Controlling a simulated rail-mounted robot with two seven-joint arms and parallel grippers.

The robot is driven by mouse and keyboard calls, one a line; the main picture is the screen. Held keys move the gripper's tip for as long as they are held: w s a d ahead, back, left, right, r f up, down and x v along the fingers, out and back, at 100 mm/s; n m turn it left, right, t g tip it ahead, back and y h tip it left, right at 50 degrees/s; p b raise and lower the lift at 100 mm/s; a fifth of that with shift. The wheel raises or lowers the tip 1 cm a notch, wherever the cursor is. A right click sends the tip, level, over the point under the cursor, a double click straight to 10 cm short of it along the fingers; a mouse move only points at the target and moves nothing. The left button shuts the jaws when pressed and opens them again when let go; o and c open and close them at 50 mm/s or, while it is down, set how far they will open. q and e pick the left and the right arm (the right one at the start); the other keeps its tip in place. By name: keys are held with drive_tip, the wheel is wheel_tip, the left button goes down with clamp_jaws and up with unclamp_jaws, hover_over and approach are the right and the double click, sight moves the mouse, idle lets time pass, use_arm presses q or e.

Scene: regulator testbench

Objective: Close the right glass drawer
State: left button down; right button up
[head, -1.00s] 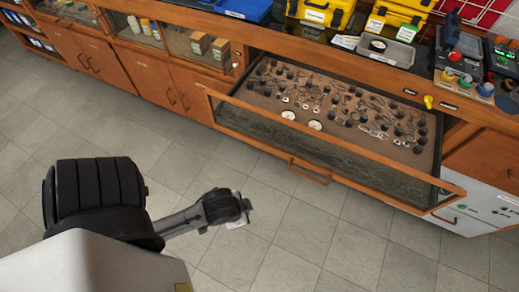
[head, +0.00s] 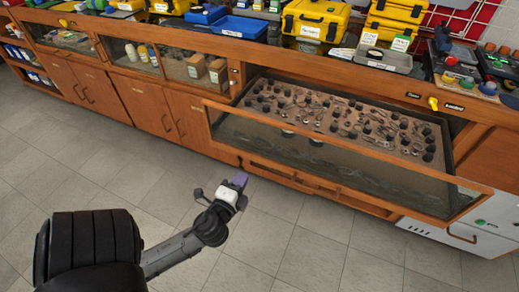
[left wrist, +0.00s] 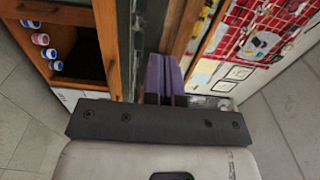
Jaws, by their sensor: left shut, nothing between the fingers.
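The right glass drawer (head: 330,158) is pulled out of the wooden bench in the head view. Its wood-framed glass front stands well away from the bench face, and a bed of small dark and metal parts (head: 345,118) shows inside. My left gripper (head: 240,180), with purple fingertips, is shut and empty. In the head view it appears just below the left part of the drawer front; I cannot tell whether it touches. In the left wrist view its purple fingers (left wrist: 164,76) are together, pointing ahead between wooden frames. My right gripper is not in view.
Closed glass-fronted compartments (head: 135,55) lie left of the drawer. Yellow cases (head: 315,20), a grey tray (head: 383,58) and a blue tray (head: 245,27) stand on the bench top. A white panel (head: 470,235) is at lower right. The tiled floor (head: 310,245) before the bench is clear.

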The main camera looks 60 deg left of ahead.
sight(263, 144)
use_arm(q)
drive_tip(key=b+x, duration=0.2)
drive_tip(key=x, duration=1)
drive_tip(key=shift+s, duration=0.1)
drive_tip(key=shift+w+a, duration=0.5)
drive_tip(key=shift+w, duration=0.05)
